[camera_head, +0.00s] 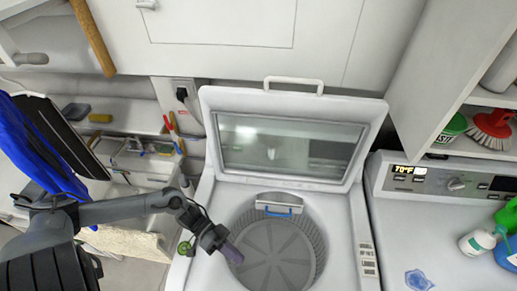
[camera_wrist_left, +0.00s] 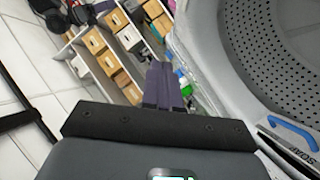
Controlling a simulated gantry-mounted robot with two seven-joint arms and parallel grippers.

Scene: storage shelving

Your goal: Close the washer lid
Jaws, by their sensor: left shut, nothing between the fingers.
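The white washer (camera_head: 352,240) stands in the middle of the head view. Its lid (camera_head: 379,108), with a glass window (camera_head: 285,145) and a white handle (camera_head: 293,82) at its top edge, stands up and open at the back. The round drum (camera_head: 275,250) is uncovered, with a blue handle piece (camera_head: 278,211) at its back rim. My left gripper (camera_head: 233,255) is over the left part of the drum opening, below and in front of the lid and apart from it. Its purple fingers are shut and empty; they also show in the left wrist view (camera_wrist_left: 163,85). My right gripper is out of view.
A second machine with a control panel (camera_head: 445,181) stands at the right, with bottles (camera_head: 480,241) on it. An open shelf (camera_head: 488,97) is above it. A sink area (camera_head: 140,160) is at the left. White cabinets (camera_head: 225,22) hang behind the lid.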

